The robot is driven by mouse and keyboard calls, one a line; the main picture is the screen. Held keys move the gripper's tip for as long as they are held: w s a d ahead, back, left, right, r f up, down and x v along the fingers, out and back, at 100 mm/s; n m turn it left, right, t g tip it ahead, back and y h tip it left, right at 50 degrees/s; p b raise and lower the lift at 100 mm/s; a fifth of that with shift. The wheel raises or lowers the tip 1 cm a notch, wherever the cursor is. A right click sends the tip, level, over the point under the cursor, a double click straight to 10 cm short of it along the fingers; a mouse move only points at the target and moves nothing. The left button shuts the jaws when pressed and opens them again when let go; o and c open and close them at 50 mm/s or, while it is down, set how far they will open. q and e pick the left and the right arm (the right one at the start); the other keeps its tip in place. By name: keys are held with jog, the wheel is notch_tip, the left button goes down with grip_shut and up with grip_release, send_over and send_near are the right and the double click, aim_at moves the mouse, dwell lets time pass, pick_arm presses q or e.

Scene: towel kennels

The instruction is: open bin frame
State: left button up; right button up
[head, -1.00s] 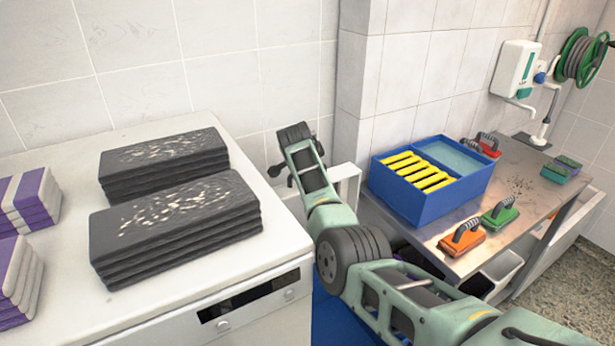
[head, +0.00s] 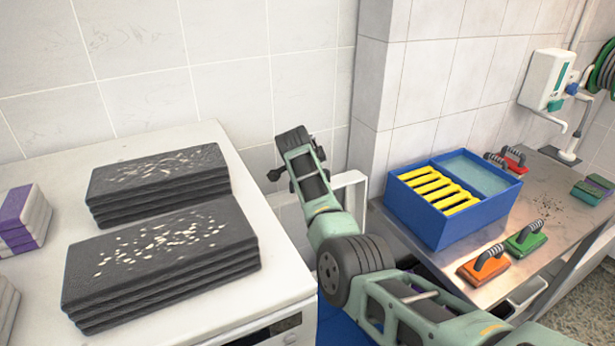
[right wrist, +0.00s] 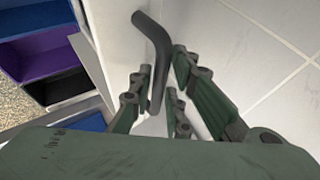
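The white bin frame (head: 357,183) stands upright in the gap between the white counter and the steel table, partly hidden behind my right arm. In the right wrist view a pale upright panel (right wrist: 112,40) of it appears, with a dark bent bar handle (right wrist: 150,35). My left gripper is not in view.
Dark speckled towel stacks (head: 160,255) and a purple-white stack (head: 22,220) lie on the white counter (head: 270,260). A blue box (head: 440,225) with yellow items and several handled brushes (head: 485,262) sit on the steel table. Blue, purple (right wrist: 48,60) and black bins show in the wrist view.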

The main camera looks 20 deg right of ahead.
jog(key=shift+o, duration=0.9)
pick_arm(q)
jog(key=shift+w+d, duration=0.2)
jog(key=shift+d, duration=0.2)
pick_arm(e)
notch_tip(320, 180, up, 10)
jog(key=shift+r, duration=0.1)
